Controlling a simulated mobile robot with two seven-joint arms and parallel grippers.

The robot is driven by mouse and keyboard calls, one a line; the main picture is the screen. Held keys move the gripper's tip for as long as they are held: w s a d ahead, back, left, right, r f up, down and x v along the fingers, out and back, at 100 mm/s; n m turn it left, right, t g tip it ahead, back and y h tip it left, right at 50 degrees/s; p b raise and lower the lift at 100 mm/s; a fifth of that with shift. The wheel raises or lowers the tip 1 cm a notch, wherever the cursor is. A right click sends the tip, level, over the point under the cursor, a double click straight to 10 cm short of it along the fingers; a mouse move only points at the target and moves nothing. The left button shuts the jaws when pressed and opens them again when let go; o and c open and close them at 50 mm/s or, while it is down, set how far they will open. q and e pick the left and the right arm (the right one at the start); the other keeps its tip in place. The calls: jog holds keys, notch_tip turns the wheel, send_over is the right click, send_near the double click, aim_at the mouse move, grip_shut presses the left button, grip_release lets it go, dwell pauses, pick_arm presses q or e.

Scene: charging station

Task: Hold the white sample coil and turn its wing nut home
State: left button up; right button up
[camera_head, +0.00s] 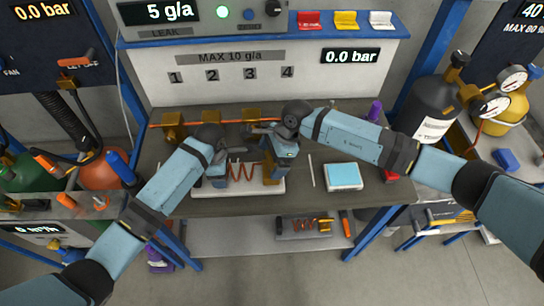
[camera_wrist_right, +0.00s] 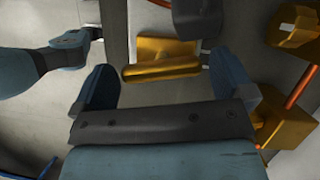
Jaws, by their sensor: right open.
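The sample coil, a copper-red spiral (camera_head: 242,171) on a white base (camera_head: 240,189), stands on the bench below the white panel. My right gripper (camera_head: 271,163) points down at its right end. In the right wrist view my right gripper (camera_wrist_right: 163,84) is open, with its blue fingers apart. A brass bar (camera_wrist_right: 160,69), seemingly the wing nut, lies between and just beyond the fingertips; I see no firm contact. My left gripper (camera_head: 217,178) is down at the coil's left part. Its fingers are largely hidden, so its grip is unclear.
Brass blocks (camera_head: 172,124) sit along a copper pipe behind the coil. A light-blue pad (camera_head: 344,176) lies to the right, with a thin white rod (camera_head: 311,171) beside it. A black gas cylinder (camera_head: 432,108) stands further right. A lower shelf holds another coil (camera_head: 304,226).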

jog(key=shift+c, duration=0.5)
jog(key=c, duration=0.6)
jog(key=shift+m+t, duration=0.3)
jog(key=shift+m, duration=0.5)
jog(key=shift+c, duration=0.2)
jog(key=o, duration=0.7)
jog(key=shift+o, duration=0.2)
jog(key=v, duration=1.2)
jog(key=shift+d, duration=0.1)
pick_arm(q)
jog(key=o, duration=1.2)
jog(key=shift+c, duration=0.2)
